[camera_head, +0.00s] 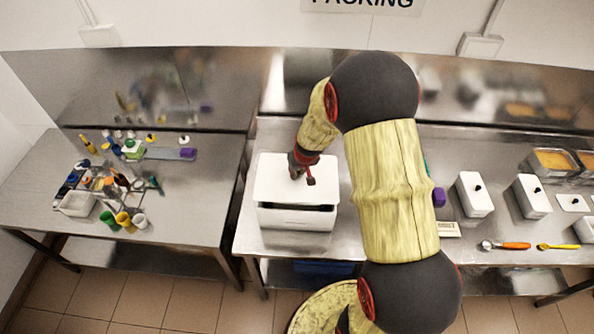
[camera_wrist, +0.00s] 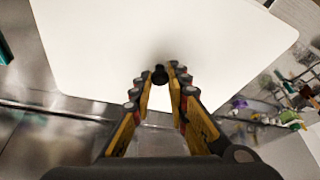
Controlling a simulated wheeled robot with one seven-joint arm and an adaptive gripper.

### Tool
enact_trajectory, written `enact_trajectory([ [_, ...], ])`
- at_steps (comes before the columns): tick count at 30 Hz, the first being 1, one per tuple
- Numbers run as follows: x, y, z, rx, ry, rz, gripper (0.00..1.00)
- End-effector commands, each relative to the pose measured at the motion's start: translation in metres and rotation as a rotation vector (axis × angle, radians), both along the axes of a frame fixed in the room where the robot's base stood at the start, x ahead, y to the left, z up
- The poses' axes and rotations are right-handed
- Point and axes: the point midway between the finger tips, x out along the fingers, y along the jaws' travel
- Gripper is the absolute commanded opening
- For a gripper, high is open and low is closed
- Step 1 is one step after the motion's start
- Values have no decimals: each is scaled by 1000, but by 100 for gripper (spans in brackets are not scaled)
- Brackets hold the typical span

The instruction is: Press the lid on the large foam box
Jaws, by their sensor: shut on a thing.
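The large white foam box (camera_head: 296,218) stands on the steel table, left of my arm in the head view. Its white lid (camera_head: 280,176) lies over the top and also fills much of the wrist view (camera_wrist: 100,45). A dark gap shows between lid and box at the front, wider toward the right, so the lid does not look flush there. My gripper (camera_head: 304,178) is above the lid, its fingers (camera_wrist: 160,76) shut on the small dark knob (camera_wrist: 160,73). The far edges of the box are hidden under the lid.
To the right stand white lidded boxes (camera_head: 474,197) (camera_head: 533,199), an orange-handled scoop (camera_head: 512,246) and a yellow spoon (camera_head: 557,247). A small label (camera_head: 447,230) lies near my arm. A cluttered table (camera_head: 190,215) stands to the left, across a gap.

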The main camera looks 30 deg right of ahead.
Motion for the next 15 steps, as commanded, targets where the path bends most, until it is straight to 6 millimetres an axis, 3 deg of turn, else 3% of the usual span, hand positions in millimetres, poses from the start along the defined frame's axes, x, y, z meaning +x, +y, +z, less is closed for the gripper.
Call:
enact_trajectory([
  [15,0,0,-45,-1,-1,1,0],
])
